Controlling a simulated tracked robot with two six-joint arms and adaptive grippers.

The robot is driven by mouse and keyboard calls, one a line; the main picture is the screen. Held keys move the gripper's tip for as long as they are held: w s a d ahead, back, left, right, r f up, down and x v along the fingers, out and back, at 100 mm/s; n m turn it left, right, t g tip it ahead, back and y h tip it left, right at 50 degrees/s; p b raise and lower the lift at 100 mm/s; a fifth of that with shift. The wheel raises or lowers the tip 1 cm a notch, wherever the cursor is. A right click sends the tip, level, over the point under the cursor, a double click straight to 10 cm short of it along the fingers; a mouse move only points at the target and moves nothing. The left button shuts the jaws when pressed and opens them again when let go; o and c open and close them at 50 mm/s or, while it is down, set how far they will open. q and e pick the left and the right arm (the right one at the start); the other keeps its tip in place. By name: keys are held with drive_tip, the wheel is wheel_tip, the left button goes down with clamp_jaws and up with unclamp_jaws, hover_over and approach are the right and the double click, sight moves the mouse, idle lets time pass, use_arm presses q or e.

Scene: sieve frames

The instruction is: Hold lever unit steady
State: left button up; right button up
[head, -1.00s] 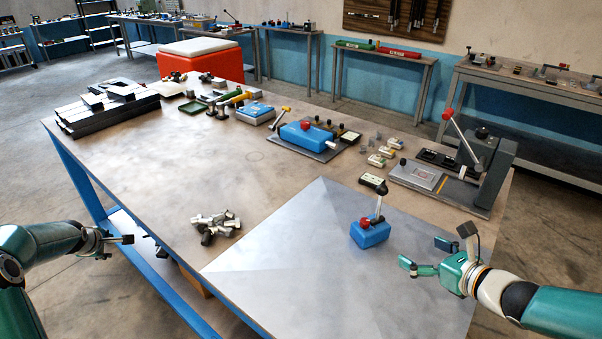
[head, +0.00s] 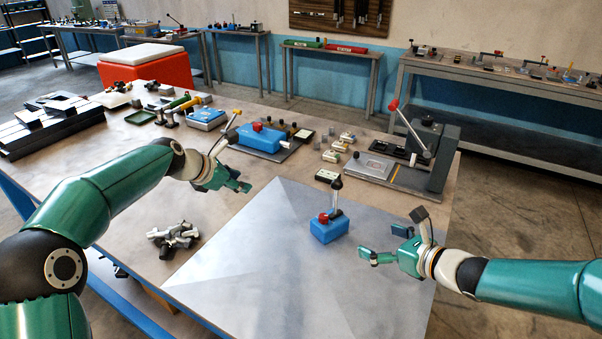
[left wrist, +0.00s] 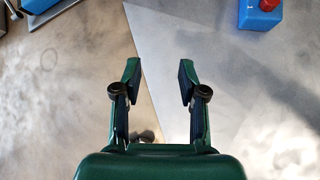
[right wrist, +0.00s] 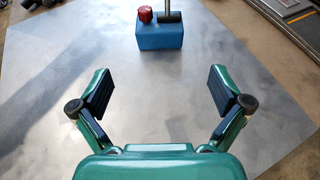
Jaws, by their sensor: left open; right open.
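The lever unit is a small blue block (head: 329,230) with a red knob and an upright dark lever, standing on the grey metal sheet. In the right wrist view the blue block (right wrist: 161,35) is at the top middle, ahead of the open fingers. In the left wrist view part of it (left wrist: 259,14) shows at the top right. My right gripper (head: 378,245) is open and empty, to the right of the block and apart from it. My left gripper (head: 243,179) is open and empty above the table, to the left of the block and apart from it.
A larger blue device (head: 258,138) on a plate stands behind. A lever press (head: 428,150) stands at the back right. A pile of small metal parts (head: 173,238) lies at the left of the grey sheet (head: 270,270). The sheet around the block is clear.

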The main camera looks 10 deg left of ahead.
sight(335, 223)
use_arm(q)
drive_tip(key=s+d+r+h, duration=0.1)
drive_tip(key=d+r, duration=0.1)
drive_tip(key=d, duration=0.6)
drive_tip(key=s+d+r+g+h, duration=0.1)
drive_tip(key=s+d+r+h, duration=0.1)
drive_tip(key=d, duration=0.7)
drive_tip(key=shift+r+m+g, duration=0.3)
drive_tip(key=shift+r, duration=0.4)
use_arm(e)
drive_tip(key=x, duration=1.7)
drive_tip(key=shift+s+f, duration=0.15)
use_arm(q)
drive_tip(key=shift+d, duration=0.1)
use_arm(e)
drive_tip(key=c, duration=1.3)
drive_tip(key=shift+o, duration=0.2)
drive_tip(key=shift+c, duration=1)
use_arm(q)
drive_tip(key=shift+c, duration=0.2)
